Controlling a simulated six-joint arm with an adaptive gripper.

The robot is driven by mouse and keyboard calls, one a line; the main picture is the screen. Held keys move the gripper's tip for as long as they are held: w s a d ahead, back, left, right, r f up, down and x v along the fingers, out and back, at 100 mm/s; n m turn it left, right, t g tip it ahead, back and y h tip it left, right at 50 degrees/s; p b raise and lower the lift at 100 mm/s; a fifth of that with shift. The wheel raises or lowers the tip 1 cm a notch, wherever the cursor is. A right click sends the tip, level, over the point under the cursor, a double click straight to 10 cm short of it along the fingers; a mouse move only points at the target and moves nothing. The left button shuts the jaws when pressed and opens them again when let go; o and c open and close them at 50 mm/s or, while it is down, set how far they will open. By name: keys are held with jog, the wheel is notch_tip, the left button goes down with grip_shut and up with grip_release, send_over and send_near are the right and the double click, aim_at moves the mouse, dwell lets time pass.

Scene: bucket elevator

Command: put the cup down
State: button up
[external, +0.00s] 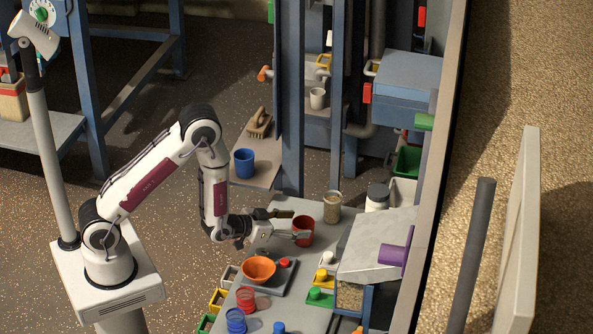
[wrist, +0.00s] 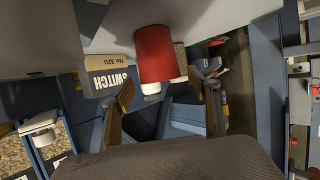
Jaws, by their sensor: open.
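A red cup (external: 303,231) stands upright on the grey table (external: 285,205), just right of my gripper (external: 293,224). In the wrist view the red cup (wrist: 154,52) appears between and beyond the two spread fingers of my gripper (wrist: 167,88). My gripper is open. Its fingers are close to the cup; whether they touch it I cannot tell. A blue cup (external: 244,163) stands on a side shelf to the left, and a pale cup (external: 318,98) stands on a shelf farther back.
An orange bowl (external: 259,269) on a dark tray is in front of my gripper. A jar (external: 332,207) and a white container with a dark lid (external: 377,197) stand behind the cup.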

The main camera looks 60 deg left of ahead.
jog(key=shift+v, duration=2.05)
jog(key=shift+r, duration=0.1)
jog(key=s+a+r+g, duration=0.15)
jog(key=s+r, duration=0.25)
jog(key=r, duration=0.4)
jog(key=s+a+r+g, duration=0.1)
jog(key=s+r+g, duration=0.2)
jog(key=s+r, duration=0.35)
jog(key=s+a+r+g, duration=0.1)
jog(key=s+r, duration=0.3)
jog(key=s, duration=0.6)
jog(key=s+a+r+g, duration=0.2)
jog(key=s+r, duration=0.2)
jog(key=s, duration=0.6)
jog(key=shift+a+r, duration=0.25)
jog(key=shift+r, duration=0.05)
